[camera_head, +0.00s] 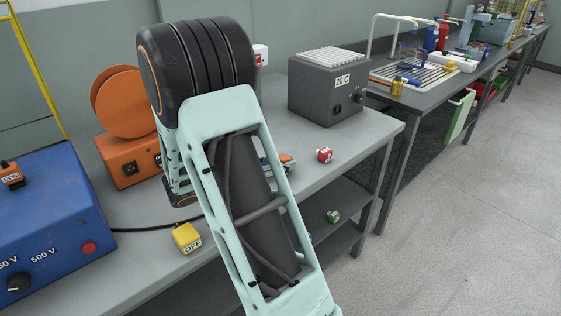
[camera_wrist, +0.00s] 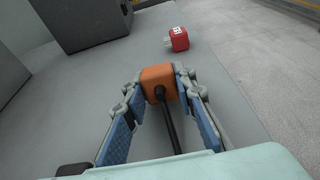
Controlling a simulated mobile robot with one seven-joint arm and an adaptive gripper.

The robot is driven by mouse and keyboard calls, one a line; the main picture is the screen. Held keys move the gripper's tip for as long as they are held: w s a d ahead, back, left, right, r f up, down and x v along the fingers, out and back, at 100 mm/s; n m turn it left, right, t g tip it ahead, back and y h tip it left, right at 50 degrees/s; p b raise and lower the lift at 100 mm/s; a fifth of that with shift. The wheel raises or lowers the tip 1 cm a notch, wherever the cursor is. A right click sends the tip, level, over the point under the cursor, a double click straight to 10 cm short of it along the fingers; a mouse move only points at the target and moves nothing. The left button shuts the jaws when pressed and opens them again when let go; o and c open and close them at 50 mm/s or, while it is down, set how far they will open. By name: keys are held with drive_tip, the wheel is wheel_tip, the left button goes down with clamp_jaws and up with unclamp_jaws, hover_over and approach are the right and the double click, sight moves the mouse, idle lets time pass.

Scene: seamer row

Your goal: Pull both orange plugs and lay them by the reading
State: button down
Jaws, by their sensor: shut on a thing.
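My gripper (camera_wrist: 158,84) is shut on an orange plug (camera_wrist: 157,73) with a black cable running back between the fingers in the wrist view. The plug is over or on the grey bench top; I cannot tell whether it touches. In the head view the held orange plug (camera_head: 287,157) shows just right of my arm, which hides most of my gripper. An orange block with a white label (camera_head: 12,176) sits on the blue tester (camera_head: 45,215) at the left; its lettering is too small to read surely.
A red plug-like block (camera_head: 324,155) lies on the bench, also in the wrist view (camera_wrist: 179,39). A dark grey box (camera_head: 330,88) stands behind. An orange reel machine (camera_head: 128,157) and yellow OFF block (camera_head: 186,238) are left of my arm. A green block (camera_head: 333,216) is on the lower shelf.

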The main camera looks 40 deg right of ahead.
drive_tip(key=shift+f, duration=0.15)
drive_tip(key=c, duration=1.5)
unclamp_jaws()
drive_tip(key=v, duration=1.2)
